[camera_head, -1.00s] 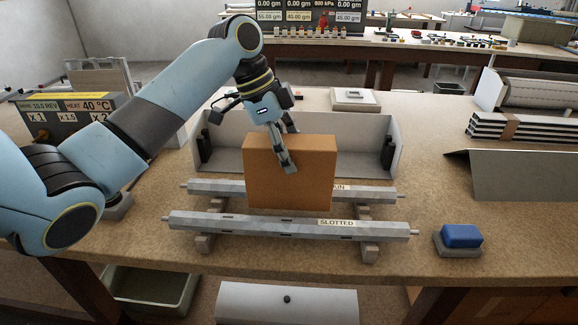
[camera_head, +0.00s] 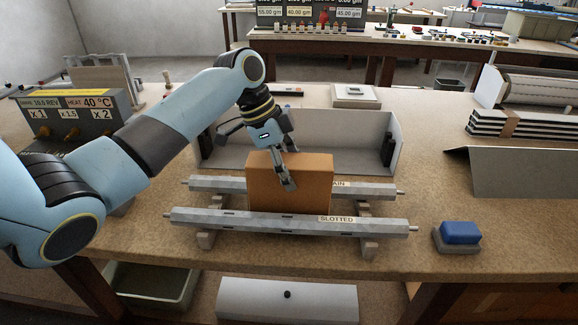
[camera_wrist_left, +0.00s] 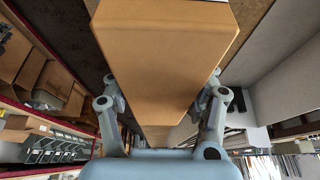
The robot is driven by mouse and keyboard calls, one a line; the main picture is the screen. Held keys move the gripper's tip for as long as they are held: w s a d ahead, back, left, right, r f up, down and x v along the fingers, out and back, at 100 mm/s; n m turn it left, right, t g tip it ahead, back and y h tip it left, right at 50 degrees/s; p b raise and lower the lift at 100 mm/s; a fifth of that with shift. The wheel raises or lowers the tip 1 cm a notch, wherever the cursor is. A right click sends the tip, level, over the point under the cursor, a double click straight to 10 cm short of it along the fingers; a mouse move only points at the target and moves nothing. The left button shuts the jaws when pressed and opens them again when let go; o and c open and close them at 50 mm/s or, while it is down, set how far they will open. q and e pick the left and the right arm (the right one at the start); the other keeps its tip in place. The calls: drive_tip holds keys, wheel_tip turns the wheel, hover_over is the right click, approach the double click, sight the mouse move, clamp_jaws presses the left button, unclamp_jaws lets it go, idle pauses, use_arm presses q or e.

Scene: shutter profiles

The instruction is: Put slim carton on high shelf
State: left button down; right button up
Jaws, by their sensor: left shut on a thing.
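The slim carton (camera_head: 280,190) is an orange-brown box, upright in the head view, amid the two grey profiles at the middle of the bench. Its lower edge is partly behind the slotted profile, so I cannot tell whether it touches anything below. My left gripper (camera_head: 288,178) is shut on its upper part from above. In the left wrist view the carton (camera_wrist_left: 165,60) fills the middle, with my left gripper's fingers (camera_wrist_left: 162,100) on both sides. My right gripper is not in view. I cannot make out a high shelf in the head view.
The slotted profile (camera_head: 200,219) and the plain profile (camera_head: 215,185) lie across supports. A grey open tray (camera_head: 345,140) stands behind. A blue block (camera_head: 460,232) is at the right, near a bent grey sheet (camera_head: 515,172). Shelving with boxes (camera_wrist_left: 45,85) shows left in the wrist view.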

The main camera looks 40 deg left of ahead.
use_arm(q)
drive_tip(key=c, duration=0.6)
unclamp_jaws()
drive_tip(key=shift+f, duration=0.15)
drive_tip(key=shift+c, duration=0.2)
drive_tip(key=shift+o, duration=1.3)
